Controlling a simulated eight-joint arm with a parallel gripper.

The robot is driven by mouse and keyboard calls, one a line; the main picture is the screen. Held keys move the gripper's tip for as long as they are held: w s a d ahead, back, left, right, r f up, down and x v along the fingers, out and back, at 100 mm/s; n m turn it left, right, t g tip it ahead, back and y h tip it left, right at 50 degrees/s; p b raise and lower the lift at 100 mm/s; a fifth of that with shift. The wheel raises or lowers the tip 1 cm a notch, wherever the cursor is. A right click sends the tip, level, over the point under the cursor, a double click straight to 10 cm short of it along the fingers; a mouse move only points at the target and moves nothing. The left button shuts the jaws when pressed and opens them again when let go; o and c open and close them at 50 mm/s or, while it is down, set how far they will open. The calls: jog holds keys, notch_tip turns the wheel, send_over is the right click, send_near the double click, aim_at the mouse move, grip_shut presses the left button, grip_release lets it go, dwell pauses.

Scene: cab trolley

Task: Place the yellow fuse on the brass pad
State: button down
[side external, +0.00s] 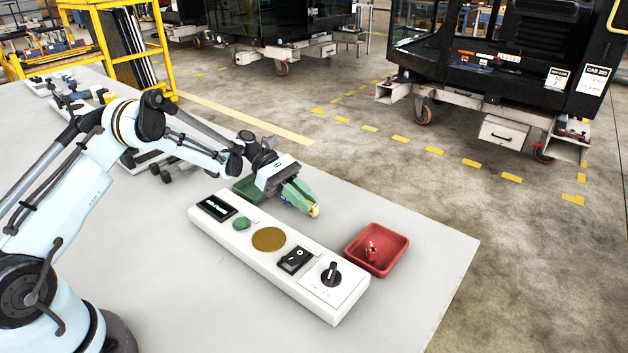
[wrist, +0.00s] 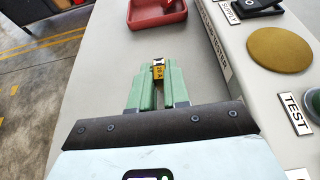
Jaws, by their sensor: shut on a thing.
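My gripper (side external: 302,197) has green fingers and is shut on the yellow fuse (side external: 314,210). In the wrist view the yellow fuse (wrist: 158,72) sticks out between the tips of the fingers (wrist: 158,85), with dark marks on its face. The round brass pad (side external: 269,239) lies on top of the long white panel, between the green button and the black rocker switch. The gripper holds the fuse beyond the panel's far side, apart from the pad. In the wrist view the brass pad (wrist: 280,50) is to the right of the fingers. It is bare.
The white panel (side external: 215,232) also carries a display (side external: 216,207), a green button (side external: 241,224), a rocker switch (side external: 295,260) and a black knob (side external: 331,274). A red tray (side external: 376,247) with a red piece stands by its right end. A green tray (side external: 248,190) sits behind the panel.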

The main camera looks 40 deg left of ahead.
jog(key=shift+f, duration=0.2)
jog(key=c, duration=1.1)
grip_release()
